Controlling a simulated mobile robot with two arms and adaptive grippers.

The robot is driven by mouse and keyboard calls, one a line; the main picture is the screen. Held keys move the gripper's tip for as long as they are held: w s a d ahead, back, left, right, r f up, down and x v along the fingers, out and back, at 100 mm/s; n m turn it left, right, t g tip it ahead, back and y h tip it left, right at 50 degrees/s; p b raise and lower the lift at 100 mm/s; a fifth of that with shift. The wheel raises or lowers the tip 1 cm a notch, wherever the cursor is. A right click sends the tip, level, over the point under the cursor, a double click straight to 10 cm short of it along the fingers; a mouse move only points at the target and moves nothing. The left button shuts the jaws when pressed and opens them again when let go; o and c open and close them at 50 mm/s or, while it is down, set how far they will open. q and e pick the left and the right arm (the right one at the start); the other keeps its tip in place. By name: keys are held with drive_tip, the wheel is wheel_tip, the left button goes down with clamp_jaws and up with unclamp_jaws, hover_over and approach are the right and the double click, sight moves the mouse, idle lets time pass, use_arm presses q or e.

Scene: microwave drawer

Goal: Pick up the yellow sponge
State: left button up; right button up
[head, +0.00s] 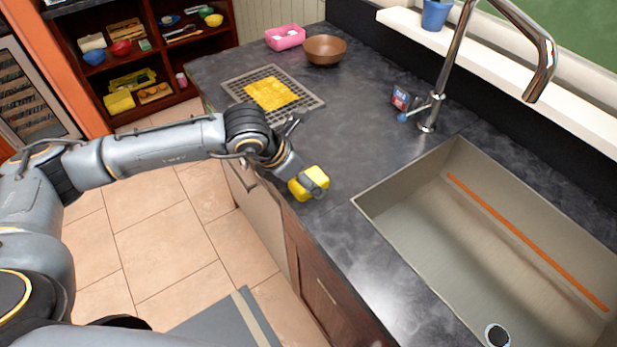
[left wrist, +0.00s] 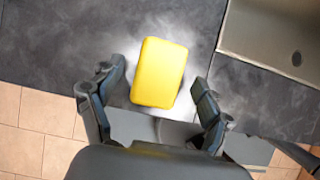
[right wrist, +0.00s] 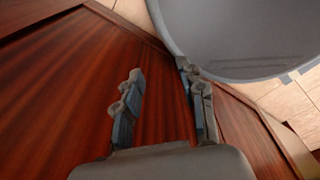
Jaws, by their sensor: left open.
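The yellow sponge (head: 307,184) lies on the dark countertop near its front edge, left of the sink. In the left wrist view the sponge (left wrist: 159,73) sits between and a little beyond the fingers of my left gripper (left wrist: 160,98). Both fingers stand apart from it, with a gap on each side. In the head view my left gripper (head: 311,180) is over the sponge and hides part of it. My right gripper (right wrist: 162,105) shows only in the right wrist view, with its fingers apart and nothing between them, in front of reddish-brown wood.
The sink (head: 480,240) is right of the sponge, with a faucet (head: 440,90) behind it. A grey rack (head: 310,104) with a yellow cloth (head: 271,93), a brown bowl (head: 325,50) and a pink container (head: 285,37) stand farther back. Countertop between is mostly clear.

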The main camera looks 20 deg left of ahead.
use_arm(q)
drive_tip(key=shift+x, duration=0.9)
drive_tip(key=c, duration=0.9)
use_arm(e)
drive_tip(key=shift+s+d+r, duration=0.15)
drive_tip(key=shift+s+r, duration=0.05)
drive_tip(key=shift+s, duration=0.05)
use_arm(q)
drive_tip(key=shift+c, duration=0.2)
drive_tip(key=shift+r, duration=0.1)
drive_tip(key=shift+r+b, duration=0.4)
drive_tip(key=shift+r, duration=0.05)
drive_tip(key=r, duration=0.1)
drive_tip(key=r+b, duration=0.1)
drive_tip(key=shift+s+r, duration=0.25)
drive_tip(key=shift+r, duration=0.15)
drive_tip(key=s+a+r+b, duration=0.3)
drive_tip(key=s+r+b, duration=0.2)
drive_tip(key=s+r, duration=0.4)
drive_tip(key=shift+s+b, duration=0.3)
drive_tip(key=shift+s, duration=1.75)
use_arm(e)
wheel_tip(320, 180, down, 8)
drive_tip(key=shift+r, duration=0.25)
